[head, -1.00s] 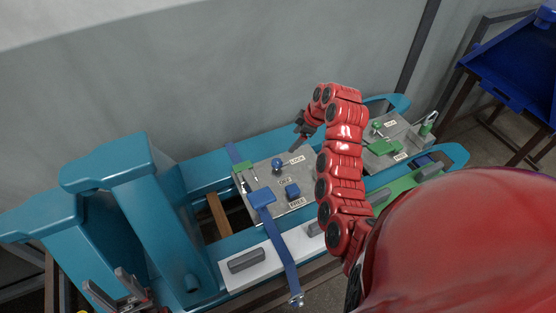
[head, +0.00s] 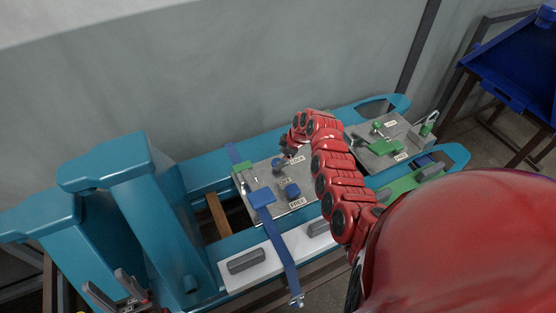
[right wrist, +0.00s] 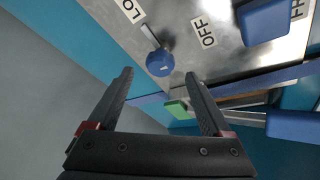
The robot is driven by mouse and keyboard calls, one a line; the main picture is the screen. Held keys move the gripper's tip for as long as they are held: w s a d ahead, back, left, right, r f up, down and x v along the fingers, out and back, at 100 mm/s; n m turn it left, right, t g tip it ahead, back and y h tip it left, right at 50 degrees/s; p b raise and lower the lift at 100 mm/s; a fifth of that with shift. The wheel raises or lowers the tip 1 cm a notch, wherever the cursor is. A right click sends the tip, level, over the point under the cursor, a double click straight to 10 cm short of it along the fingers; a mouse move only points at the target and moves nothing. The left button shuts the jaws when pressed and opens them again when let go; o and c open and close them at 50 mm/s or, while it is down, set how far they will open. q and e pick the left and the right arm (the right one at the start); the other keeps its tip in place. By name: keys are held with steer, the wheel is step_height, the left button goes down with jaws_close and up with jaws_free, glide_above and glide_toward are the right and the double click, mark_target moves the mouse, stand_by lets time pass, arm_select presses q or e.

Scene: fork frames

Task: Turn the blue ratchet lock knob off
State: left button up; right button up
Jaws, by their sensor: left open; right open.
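The blue knob (head: 277,165) stands on a grey metal plate (head: 254,175), near the LOCK label (head: 297,160); the OFF label (head: 285,181) is just below. In the right wrist view the round blue knob (right wrist: 159,63) sits beside a short metal stem, between the partly cut LOCK label (right wrist: 130,8) and the OFF label (right wrist: 208,31). My right gripper (head: 284,150) is open, just above the knob; in the wrist view its fingertips (right wrist: 160,76) frame the knob, contact unclear. My left gripper (head: 116,288) is open and empty at the lower left.
A blue block (head: 292,191) stands by the FREE label (head: 297,203). A blue strap (head: 278,236) with a buckle crosses the plate's left side. A second plate with green parts (head: 381,146) lies right. Teal uprights (head: 150,210) stand left.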

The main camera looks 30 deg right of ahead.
mark_target(277, 162)
steer(key=shift+b+x, duration=0.5)
steer(key=shift+x, duration=1.35)
steer(key=shift+s, duration=0.1)
